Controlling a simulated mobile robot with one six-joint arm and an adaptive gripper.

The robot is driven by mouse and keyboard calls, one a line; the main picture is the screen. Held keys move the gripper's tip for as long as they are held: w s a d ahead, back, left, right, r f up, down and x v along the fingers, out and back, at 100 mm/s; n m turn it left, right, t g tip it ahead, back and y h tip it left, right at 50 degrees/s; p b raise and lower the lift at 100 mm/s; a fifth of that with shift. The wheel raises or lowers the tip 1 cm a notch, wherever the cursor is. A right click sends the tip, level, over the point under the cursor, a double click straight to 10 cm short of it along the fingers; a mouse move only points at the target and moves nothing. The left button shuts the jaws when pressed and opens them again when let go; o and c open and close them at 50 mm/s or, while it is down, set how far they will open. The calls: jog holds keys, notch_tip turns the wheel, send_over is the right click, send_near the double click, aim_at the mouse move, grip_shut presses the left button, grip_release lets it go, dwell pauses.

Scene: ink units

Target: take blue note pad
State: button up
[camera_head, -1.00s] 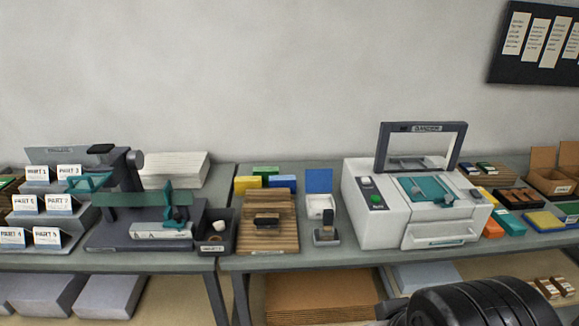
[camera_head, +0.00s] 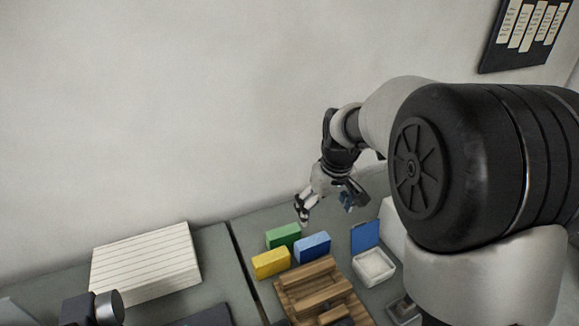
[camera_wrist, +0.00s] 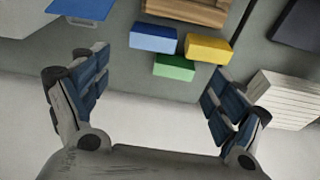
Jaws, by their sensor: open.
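The blue note pad (camera_head: 312,247) stands on the grey table, beside the green pad (camera_head: 284,236) and the yellow pad (camera_head: 271,262). In the wrist view the blue note pad (camera_wrist: 153,38) lies beyond my open fingers, left of the yellow pad (camera_wrist: 208,49) and next to the green pad (camera_wrist: 174,68). My gripper (camera_head: 325,208) is above and behind the pads, near the wall. In the wrist view my gripper (camera_wrist: 155,100) is open, with nothing between its blue-padded fingers.
A wooden stand (camera_head: 318,287) is in front of the blue pad. A white box with a raised blue lid (camera_head: 374,265) is to its right. A white paper stack (camera_head: 145,262) is on the left table. A gap separates the two tables.

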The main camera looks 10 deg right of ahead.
jog(key=shift+o, duration=0.7)
jog(key=shift+n, duration=0.3)
jog(key=w+f, duration=0.2)
jog(key=w+d+f+p, duration=0.1)
jog(key=w+f, duration=0.1)
jog(key=shift+f, duration=0.15)
jog(key=b, duration=0.3)
send_over(313, 240)
jog(key=s, duration=0.1)
jog(key=shift+g, duration=0.3)
jog(key=f, duration=1.2)
jog(key=shift+d, duration=0.25)
jog(key=shift+w+a+f+b, duration=0.15)
jog(key=shift+f+b, duration=0.15)
jog(key=shift+f, duration=0.7)
jog(key=shift+w+a+f+b, duration=0.1)
jog(key=shift+w+f+b, duration=0.2)
jog(key=shift+f, duration=0.65)
jog(key=shift+w+a+f+b, duration=0.1)
jog(key=shift+f+b, duration=0.25)
jog(key=shift+f, duration=0.65)
jog(key=shift+r, duration=0.1)
jog(key=c, duration=0.9)
jog(key=shift+o, duration=0.2)
